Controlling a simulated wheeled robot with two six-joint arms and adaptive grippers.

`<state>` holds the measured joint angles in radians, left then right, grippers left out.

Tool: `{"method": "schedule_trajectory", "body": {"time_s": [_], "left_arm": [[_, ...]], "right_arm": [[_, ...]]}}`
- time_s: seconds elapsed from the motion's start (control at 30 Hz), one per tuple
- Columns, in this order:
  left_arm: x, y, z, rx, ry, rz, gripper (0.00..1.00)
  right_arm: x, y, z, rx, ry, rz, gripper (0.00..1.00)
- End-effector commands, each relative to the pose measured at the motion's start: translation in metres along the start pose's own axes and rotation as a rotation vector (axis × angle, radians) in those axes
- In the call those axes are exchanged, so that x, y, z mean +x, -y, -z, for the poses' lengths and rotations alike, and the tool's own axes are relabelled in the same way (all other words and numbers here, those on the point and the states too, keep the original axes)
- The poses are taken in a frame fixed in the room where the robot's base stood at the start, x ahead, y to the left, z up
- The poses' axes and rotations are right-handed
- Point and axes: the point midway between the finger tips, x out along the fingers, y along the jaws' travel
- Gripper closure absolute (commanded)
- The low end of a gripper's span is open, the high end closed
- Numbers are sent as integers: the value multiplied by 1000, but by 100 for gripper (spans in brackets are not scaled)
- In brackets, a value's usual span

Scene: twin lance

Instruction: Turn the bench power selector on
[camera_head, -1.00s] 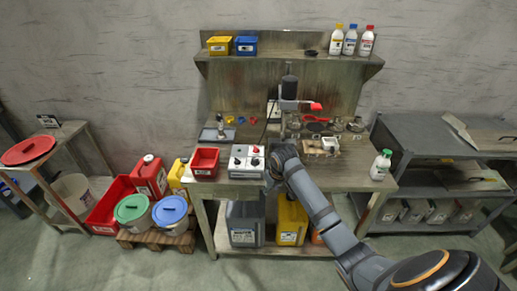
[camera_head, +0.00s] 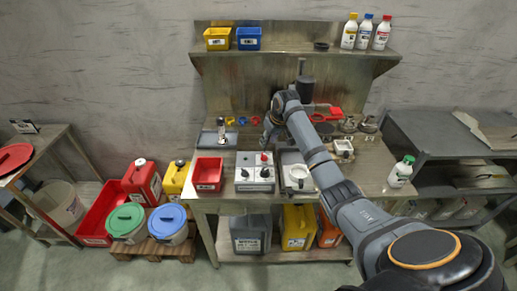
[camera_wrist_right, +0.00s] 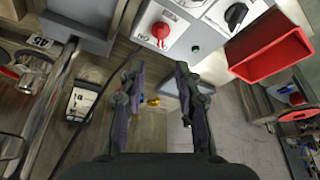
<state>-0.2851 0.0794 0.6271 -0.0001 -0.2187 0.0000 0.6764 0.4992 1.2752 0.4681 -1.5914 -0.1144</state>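The bench power selector looks to be on the pale control box (camera_head: 255,172) on the workbench, which has a red knob (camera_head: 264,158) and black knobs along its front. In the right wrist view the box (camera_wrist_right: 188,42) is at the top, with the red knob (camera_wrist_right: 160,31) beside an upside-down ON label and a black knob (camera_wrist_right: 236,15). I cannot tell the setting. My right gripper (camera_wrist_right: 160,72) is open and empty, its fingers apart from the knob. My left gripper is not in view.
A red bin (camera_head: 208,173) stands left of the box. A tray with a white mug (camera_head: 298,178) is on its right. Small rings and a flask stand behind. A green-capped bottle (camera_head: 401,172) is at the bench's right. A shelf (camera_head: 290,50) crosses above.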

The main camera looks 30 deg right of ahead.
Motion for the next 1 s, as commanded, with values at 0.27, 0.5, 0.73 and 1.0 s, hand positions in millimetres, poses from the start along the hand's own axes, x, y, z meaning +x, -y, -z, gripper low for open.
{"method": "schedule_trajectory", "body": {"time_s": [0.27,0.5,0.73,1.0], "left_arm": [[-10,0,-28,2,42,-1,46],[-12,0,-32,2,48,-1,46],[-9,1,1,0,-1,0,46],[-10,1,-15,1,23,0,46]], "right_arm": [[35,2,0,2,5,3,67],[85,1,-1,0,3,1,67],[104,1,-1,-1,0,0,67],[105,1,-1,-2,0,-1,67]]}}
